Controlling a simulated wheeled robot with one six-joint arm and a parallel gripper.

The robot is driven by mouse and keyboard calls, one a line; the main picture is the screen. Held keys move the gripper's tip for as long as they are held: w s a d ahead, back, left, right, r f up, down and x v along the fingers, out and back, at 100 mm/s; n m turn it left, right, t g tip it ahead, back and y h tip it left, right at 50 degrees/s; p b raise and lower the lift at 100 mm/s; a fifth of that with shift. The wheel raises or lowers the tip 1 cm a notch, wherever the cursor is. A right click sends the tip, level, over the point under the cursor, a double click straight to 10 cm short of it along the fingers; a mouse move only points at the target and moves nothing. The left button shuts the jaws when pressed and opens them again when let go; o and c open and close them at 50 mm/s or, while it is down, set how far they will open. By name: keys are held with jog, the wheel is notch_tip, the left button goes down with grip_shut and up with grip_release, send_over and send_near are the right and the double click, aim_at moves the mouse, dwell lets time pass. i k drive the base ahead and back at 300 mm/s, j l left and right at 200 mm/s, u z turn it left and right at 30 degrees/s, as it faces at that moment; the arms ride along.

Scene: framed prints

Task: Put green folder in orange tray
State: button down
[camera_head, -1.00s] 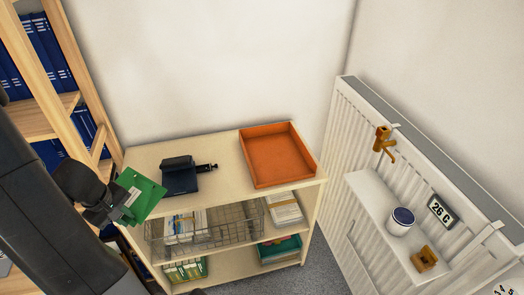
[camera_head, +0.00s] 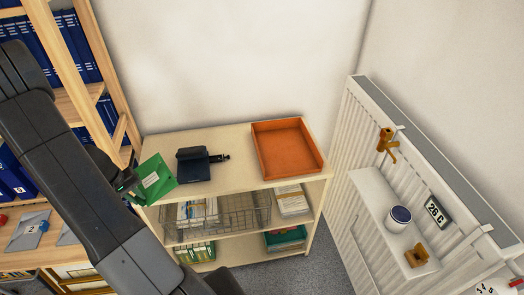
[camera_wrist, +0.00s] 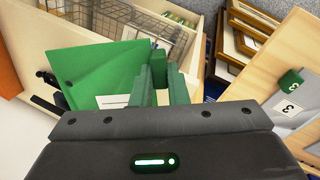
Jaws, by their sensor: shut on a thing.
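The green folder (camera_head: 156,181) has a white label and is held at the left end of the shelf unit's top in the head view. It also shows in the wrist view (camera_wrist: 98,68). My gripper (camera_wrist: 160,78) is shut on the folder's edge; in the head view my arm partly hides it. The orange tray (camera_head: 287,148) is empty and sits on the right of the shelf top, to the right of the folder and apart from it.
A dark hole punch (camera_head: 194,167) stands on the shelf top between folder and tray. A wire basket (camera_head: 235,211) is on the shelf below. A white radiator (camera_head: 352,125) with a small ledge is at right. A wooden bookcase (camera_head: 100,90) with blue binders is at left.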

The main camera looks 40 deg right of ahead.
aim_at(284, 150)
jog(key=j+z, duration=0.3)
jog(key=j, duration=0.2)
jog(key=i+j+z, duration=0.1)
jog(key=j+z, duration=0.2)
jog(key=j, duration=0.25)
jog(key=j+z, duration=0.15)
jog(key=z, duration=0.35)
jog(key=i+l+z, duration=0.15)
jog(key=l, duration=0.2)
jog(key=i+l+z, duration=0.1)
jog(key=i+l, duration=0.15)
jog(key=l, duration=0.15)
jog(key=i+l+u, duration=0.3)
jog(key=i+l, duration=0.2)
jog(key=l, duration=0.25)
jog(key=i+l+u, duration=0.15)
jog(key=l, duration=0.25)
jog(key=i, duration=0.05)
